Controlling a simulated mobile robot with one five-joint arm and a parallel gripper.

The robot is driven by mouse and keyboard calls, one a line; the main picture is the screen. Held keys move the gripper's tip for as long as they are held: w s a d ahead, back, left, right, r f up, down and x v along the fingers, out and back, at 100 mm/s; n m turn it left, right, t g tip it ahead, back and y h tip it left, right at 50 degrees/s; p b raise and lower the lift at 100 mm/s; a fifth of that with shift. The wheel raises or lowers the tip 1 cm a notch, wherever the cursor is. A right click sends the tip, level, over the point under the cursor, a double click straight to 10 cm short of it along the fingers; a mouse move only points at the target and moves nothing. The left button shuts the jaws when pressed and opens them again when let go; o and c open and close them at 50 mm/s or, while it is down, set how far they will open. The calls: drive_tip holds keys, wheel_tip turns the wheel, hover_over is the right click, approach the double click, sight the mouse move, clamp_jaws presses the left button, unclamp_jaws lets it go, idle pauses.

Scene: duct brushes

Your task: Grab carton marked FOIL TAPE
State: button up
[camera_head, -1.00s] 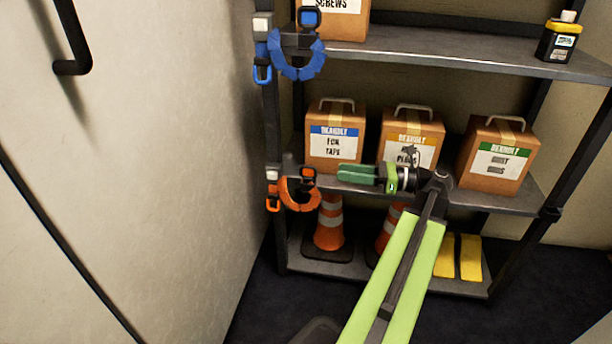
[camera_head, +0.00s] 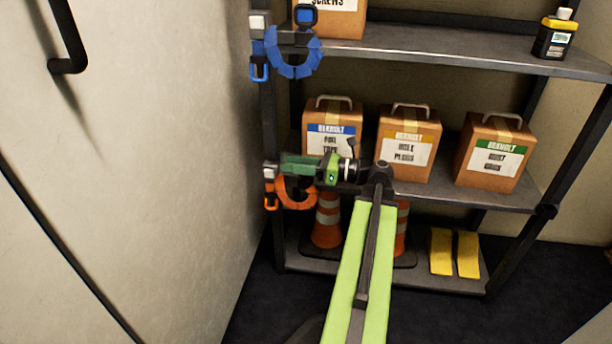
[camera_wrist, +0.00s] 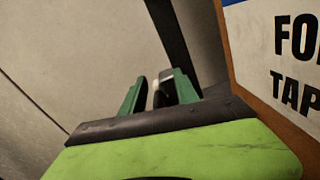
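The carton marked FOIL TAPE (camera_head: 331,117) is a brown box with a blue band, a white label and a pale handle on top. It stands leftmost of three cartons on the middle shelf. Its label also shows large at the right edge of the wrist view (camera_wrist: 297,62). My gripper (camera_head: 284,165) is in front of the carton's lower left, pointing left, and my wrist covers part of its label. In the wrist view my gripper's two green fingers (camera_wrist: 158,92) stand apart, left of the carton and not around it.
Cartons marked HOLE PLUGS (camera_head: 408,145) and with a green band (camera_head: 495,155) stand to the right. Cones (camera_head: 327,222) stand below.

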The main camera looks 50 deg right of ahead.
drive_tip(key=shift+w, duration=0.1)
clamp_jaws()
idle(0.3)
drive_tip(key=s+d+r+p, duration=0.7)
drive_tip(key=s+r+p, duration=0.2)
drive_tip(key=r+p, duration=0.2)
drive_tip(key=shift+s, duration=0.15)
